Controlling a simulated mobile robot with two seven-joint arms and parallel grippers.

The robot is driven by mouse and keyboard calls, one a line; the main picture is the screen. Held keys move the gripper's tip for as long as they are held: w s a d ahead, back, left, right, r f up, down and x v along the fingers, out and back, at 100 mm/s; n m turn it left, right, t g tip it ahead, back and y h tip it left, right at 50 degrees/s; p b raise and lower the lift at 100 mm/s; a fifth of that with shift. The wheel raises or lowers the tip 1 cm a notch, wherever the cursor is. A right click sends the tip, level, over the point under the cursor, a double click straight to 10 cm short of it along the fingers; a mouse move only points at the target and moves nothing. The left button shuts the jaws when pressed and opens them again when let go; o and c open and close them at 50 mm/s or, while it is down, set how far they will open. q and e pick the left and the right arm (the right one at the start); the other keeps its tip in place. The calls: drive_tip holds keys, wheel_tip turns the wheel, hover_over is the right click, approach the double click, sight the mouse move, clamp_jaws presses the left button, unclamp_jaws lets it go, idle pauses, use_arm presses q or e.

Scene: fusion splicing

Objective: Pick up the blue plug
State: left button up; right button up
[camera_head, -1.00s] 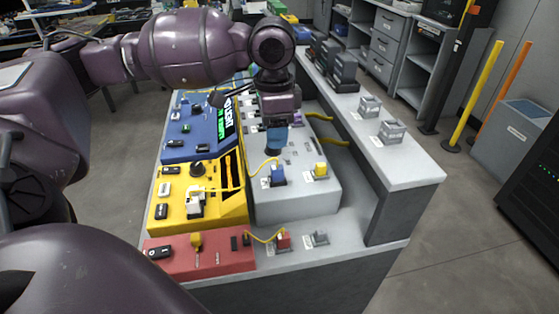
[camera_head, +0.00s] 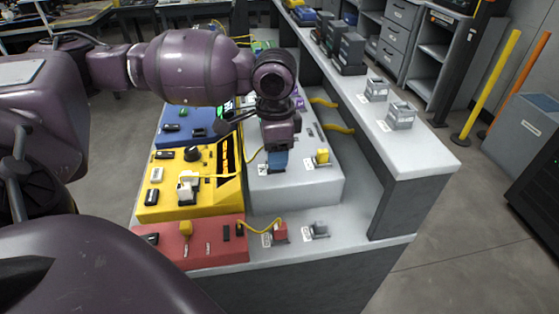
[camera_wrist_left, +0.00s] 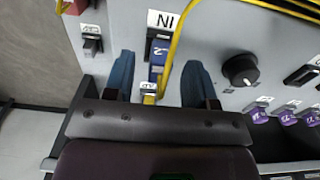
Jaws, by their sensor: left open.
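In the left wrist view the blue plug (camera_wrist_left: 157,60) sits at a dark socket under an "IN" label on the grey panel, with a yellow cable beside it. My left gripper (camera_wrist_left: 158,82) is open, its two blue fingers on either side of the plug, with gaps between. In the head view my left gripper (camera_head: 277,160) points down over the front of the grey box (camera_head: 300,194) and hides most or all of the plug. I cannot tell whether the fingertips reach down to plug height. My right gripper is not in view.
A yellow plug (camera_head: 322,156) stands right of my gripper on the grey box. A red plug (camera_head: 280,232) is nearer the front. Yellow (camera_head: 215,200), red (camera_head: 200,236) and blue (camera_head: 186,128) boxes lie to the left. A raised grey shelf (camera_head: 420,160) runs along the right.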

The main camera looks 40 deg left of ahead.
use_arm(q)
drive_tip(key=shift+f, duration=0.55)
drive_tip(key=shift+r, duration=0.15)
drive_tip(key=shift+c, duration=0.3)
clamp_jaws()
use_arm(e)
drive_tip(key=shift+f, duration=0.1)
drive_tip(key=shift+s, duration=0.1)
use_arm(q)
wheel_tip(320, 180, up, 10)
drive_tip(key=p, duration=0.3)
wheel_tip(320, 180, up, 10)
drive_tip(key=p, duration=0.2)
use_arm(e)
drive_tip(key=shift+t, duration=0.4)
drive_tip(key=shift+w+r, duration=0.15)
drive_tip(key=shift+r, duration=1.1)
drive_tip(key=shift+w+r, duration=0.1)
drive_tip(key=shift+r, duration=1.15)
